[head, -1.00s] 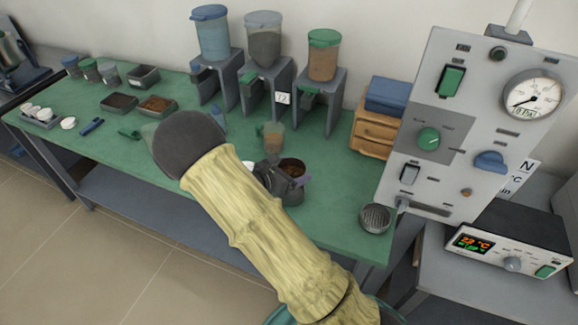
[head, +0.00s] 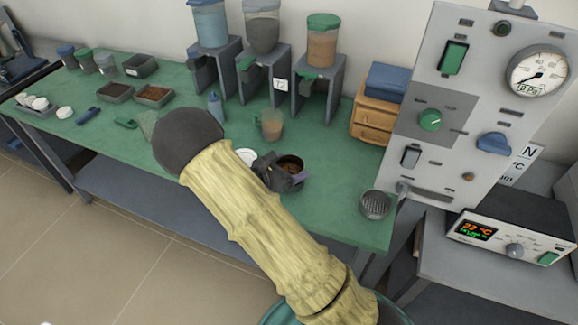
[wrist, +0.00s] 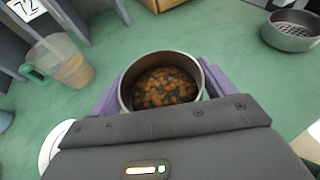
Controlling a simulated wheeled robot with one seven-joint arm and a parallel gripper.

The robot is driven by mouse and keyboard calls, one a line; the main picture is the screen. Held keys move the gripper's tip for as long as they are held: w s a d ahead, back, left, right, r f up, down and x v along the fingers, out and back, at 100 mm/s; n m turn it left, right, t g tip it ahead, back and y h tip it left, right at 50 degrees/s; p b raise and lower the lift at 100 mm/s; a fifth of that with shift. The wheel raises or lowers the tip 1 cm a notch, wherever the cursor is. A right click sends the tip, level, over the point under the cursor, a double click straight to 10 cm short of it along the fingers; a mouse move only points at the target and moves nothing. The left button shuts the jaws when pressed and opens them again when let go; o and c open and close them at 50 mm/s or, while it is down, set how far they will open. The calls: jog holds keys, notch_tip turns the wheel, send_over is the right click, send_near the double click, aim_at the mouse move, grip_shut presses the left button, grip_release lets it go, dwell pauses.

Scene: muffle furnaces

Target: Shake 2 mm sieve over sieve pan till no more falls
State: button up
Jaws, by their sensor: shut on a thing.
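My gripper (head: 289,178) is shut on a round metal vessel (head: 291,163), with purple fingers on either side of its wall in the wrist view. The vessel (wrist: 124,95) is upright, with brown and dark lumps (wrist: 163,90) inside. The lumps cover its bottom, so I cannot tell whether it is the sieve or the pan. It is over the green bench; any gap beneath it is hidden. A second round grey dish (head: 376,205) with a perforated bottom stands empty at the bench's right end. It also shows at upper right in the wrist view (wrist: 291,42).
A clear jug (head: 271,126) with brown contents stands just behind the vessel. A white dish (head: 247,156) is left of it. Three hoppers on stands (head: 265,60), wooden drawers (head: 375,122) and a control panel (head: 430,100) bound the back and right. Trays (head: 154,94) lie far left.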

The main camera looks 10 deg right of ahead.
jog(key=shift+d, duration=0.1)
dwell(0.6)
jog(key=shift+d, duration=0.55)
jog(key=shift+a+p, duration=0.3)
jog(key=shift+a, duration=1.1)
jog(key=shift+d, duration=0.2)
jog(key=shift+d+b, duration=0.4)
jog(key=shift+d, duration=0.75)
jog(key=shift+a+p, duration=0.5)
jog(key=shift+a, duration=0.8)
